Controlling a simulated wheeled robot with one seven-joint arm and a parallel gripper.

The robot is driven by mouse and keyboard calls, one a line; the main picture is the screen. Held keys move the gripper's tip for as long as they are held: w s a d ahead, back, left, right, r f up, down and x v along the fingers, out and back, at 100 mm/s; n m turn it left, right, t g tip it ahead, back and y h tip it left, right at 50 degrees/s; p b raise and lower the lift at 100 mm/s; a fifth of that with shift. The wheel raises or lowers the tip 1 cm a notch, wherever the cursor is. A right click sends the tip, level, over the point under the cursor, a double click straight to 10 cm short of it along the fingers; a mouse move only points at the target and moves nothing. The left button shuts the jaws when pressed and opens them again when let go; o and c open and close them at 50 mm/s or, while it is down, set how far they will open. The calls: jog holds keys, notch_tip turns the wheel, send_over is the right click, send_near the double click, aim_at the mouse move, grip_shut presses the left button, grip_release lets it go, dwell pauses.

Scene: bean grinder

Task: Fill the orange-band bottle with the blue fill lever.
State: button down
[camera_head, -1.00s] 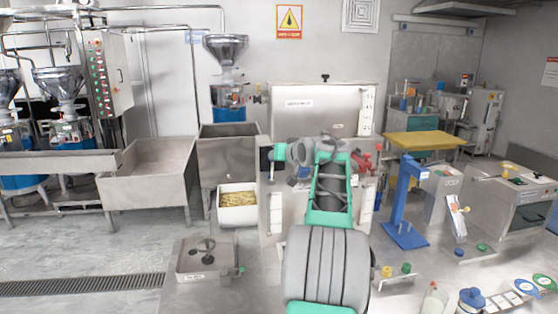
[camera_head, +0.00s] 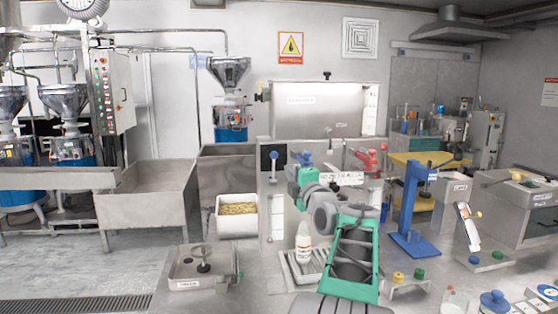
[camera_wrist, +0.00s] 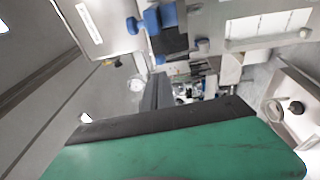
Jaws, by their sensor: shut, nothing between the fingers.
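A white bottle (camera_head: 303,243) stands upright on a slatted drip tray (camera_head: 285,268) in front of the steel dispenser; its band colour is too small to tell. A blue lever (camera_head: 305,158) sits at the dispenser front; in the wrist view, a blue lever part (camera_wrist: 152,20) shows near the top. My gripper (camera_head: 301,175) is close to the blue lever, partly hidden by my arm. In the wrist view my gripper (camera_wrist: 161,88) is shut and empty, below the blue part; contact cannot be told.
A red lever (camera_head: 372,155) is right of the blue one. A blue-knobbed switch (camera_head: 273,156) is on a black panel to the left. A blue stand (camera_head: 412,210) rises at the right. A white bin (camera_head: 237,217) of beans stands left of the dispenser.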

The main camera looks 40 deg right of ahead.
aim_at(276, 157)
jog(key=p+x, duration=0.3)
jog(key=x, duration=0.5)
jog(key=shift+w+d+r, duration=0.1)
jog(key=shift+w, duration=0.2)
jog(key=shift+w+d, duration=0.25)
jog(key=shift+w, duration=0.2)
